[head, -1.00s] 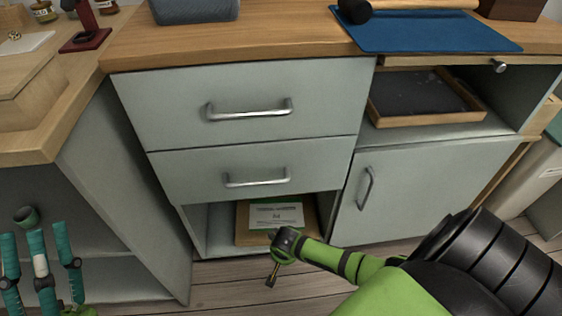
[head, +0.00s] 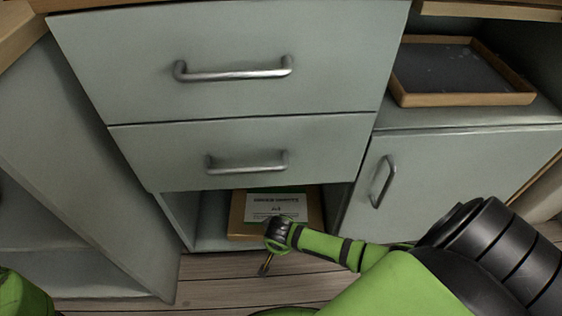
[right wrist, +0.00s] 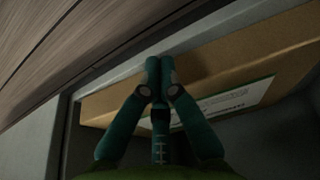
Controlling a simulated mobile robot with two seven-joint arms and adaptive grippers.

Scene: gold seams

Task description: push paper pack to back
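The paper pack (head: 236,215) is a brown box with a white label and a green strip. It lies in the open bottom compartment under the two drawers. My right gripper (head: 265,268) is at the front of that compartment, just before the pack. In the right wrist view the right gripper (right wrist: 159,65) has its teal fingers together, with nothing seen between them. Its tips are close to the brown face of the pack (right wrist: 240,65); I cannot tell whether they touch. My left gripper does not show in the head view; only a green part of my left arm is at the lower left corner.
The compartment (head: 212,215) has a side wall on the left and a drawer (head: 245,150) close above. A cupboard door with a handle (head: 382,181) is to the right, under a shelf with a wooden tray (head: 400,98). The wooden floor (head: 215,285) in front is clear.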

